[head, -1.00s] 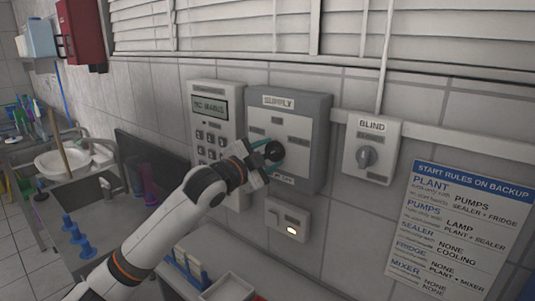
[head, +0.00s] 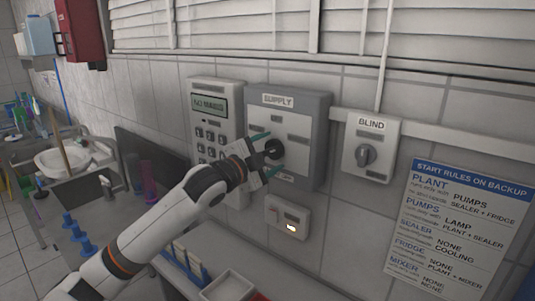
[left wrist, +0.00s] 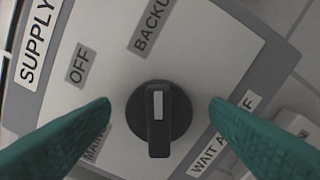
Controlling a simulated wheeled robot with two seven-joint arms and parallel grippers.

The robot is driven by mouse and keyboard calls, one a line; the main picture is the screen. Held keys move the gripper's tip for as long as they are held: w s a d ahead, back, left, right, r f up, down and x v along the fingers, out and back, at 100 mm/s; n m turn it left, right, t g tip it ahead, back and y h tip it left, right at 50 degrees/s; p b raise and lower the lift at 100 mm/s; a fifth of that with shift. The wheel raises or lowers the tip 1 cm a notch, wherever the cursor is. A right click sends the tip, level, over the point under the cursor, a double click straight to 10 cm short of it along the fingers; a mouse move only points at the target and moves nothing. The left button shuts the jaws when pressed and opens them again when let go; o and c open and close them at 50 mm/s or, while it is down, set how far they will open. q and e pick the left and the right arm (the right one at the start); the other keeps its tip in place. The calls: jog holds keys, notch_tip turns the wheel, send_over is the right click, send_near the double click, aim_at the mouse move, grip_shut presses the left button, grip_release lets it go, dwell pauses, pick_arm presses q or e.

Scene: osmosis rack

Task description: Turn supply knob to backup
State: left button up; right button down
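The supply knob (head: 274,149) is a round black dial with a raised bar, on the grey supply panel (head: 318,125). In the left wrist view the knob (left wrist: 158,140) fills the middle, and the white mark on its bar points up toward the BACKUP label (left wrist: 150,25). The OFF label (left wrist: 80,64) is up and left, and the MAIN label (left wrist: 96,144) is partly hidden by a finger. My left gripper (left wrist: 160,104) is open, its teal fingers on either side of the knob with visible gaps. My right gripper is out of view.
A keypad unit (head: 206,126) with a small display is left of the panel, and the blind switch (head: 366,156) is right. A small box (head: 288,217) with a lit lamp sits below. A rules sheet (head: 460,226) hangs at right. A counter with trays is below.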

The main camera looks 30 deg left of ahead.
pick_arm(q)
jog(key=s+b, duration=0.5)
jog(key=s, duration=0.7)
jog(key=shift+a, duration=0.45)
